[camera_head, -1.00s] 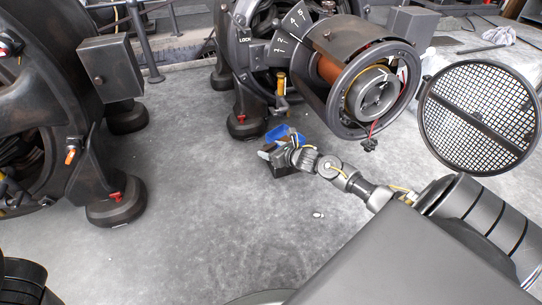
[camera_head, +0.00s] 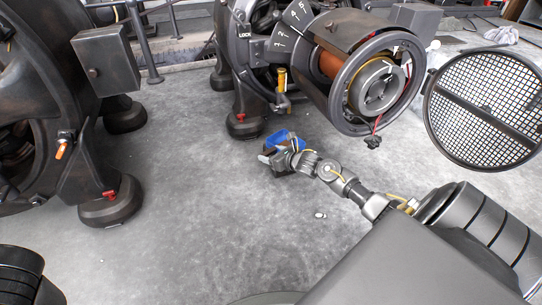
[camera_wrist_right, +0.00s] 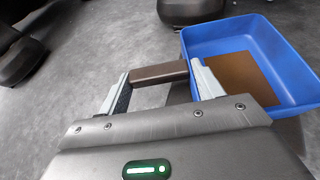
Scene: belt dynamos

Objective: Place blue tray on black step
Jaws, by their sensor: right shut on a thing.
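The blue tray (camera_head: 287,138) is on or just above the grey floor, near the middle of the head view. In the right wrist view the blue tray (camera_wrist_right: 262,50) is at the upper right, with a flat brown area inside it. My right gripper (camera_head: 268,157) is beside the tray. In the right wrist view its fingers (camera_wrist_right: 160,75) are closed on the two ends of a dark brown bar (camera_wrist_right: 160,72). The bar lies close to the tray's near side; I cannot tell if it is joined to it. I cannot make out the black step. My left gripper is not in view.
Dark dynamo machines on round feet stand at the left (camera_head: 108,205) and behind the tray (camera_head: 246,125). A large cylinder (camera_head: 375,85) overhangs the floor right of the tray. A round mesh cover (camera_head: 485,110) is further right. The floor at left centre is open.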

